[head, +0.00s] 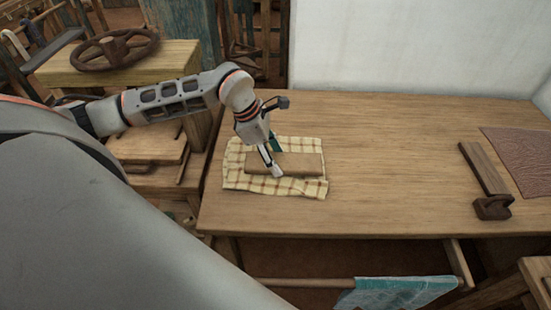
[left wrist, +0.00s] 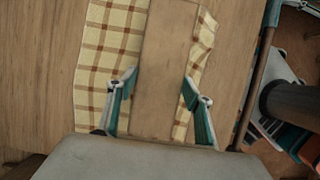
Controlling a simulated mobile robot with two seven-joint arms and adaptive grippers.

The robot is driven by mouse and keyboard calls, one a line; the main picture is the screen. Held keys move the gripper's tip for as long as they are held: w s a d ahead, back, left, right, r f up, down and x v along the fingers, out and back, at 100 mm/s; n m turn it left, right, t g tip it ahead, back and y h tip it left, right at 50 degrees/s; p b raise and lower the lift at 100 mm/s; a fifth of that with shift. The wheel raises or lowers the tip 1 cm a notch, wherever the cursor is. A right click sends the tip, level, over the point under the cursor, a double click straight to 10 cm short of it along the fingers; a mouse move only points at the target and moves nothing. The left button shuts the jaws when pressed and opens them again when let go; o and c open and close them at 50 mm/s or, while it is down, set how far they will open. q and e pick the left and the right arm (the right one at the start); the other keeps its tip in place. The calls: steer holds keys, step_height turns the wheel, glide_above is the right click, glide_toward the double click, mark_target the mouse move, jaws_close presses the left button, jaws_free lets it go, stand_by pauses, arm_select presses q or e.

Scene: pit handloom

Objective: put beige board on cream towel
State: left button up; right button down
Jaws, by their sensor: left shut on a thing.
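The beige board (head: 298,163) is a flat rectangular piece that lies over the cream towel (head: 235,182), a checked cloth with brown lines spread on the table's left part. My left gripper (head: 270,168) is at the board's left end. In the left wrist view, the board (left wrist: 164,70) runs between the two fingers of the left gripper (left wrist: 157,92), with the towel (left wrist: 104,55) showing on both sides of it. The fingers are shut on the board. I cannot tell whether the board's underside touches the towel. My right gripper is not in view.
The wooden table (head: 390,150) has free room in its middle. A wooden tool with a dark end (head: 484,172) and a reddish-brown cloth (head: 520,155) lie at the right. A dark wheel (head: 115,48) rests on a wooden block at the upper left. A teal cloth (head: 398,293) hangs below the front edge.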

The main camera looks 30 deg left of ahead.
arm_select(q)
steer(key=shift+f, duration=0.35)
steer(key=shift+f+b, duration=0.3)
steer(key=shift+f, duration=0.2)
steer(key=shift+f, duration=0.1)
steer(key=o, duration=1.2)
steer(key=shift+o, duration=0.2)
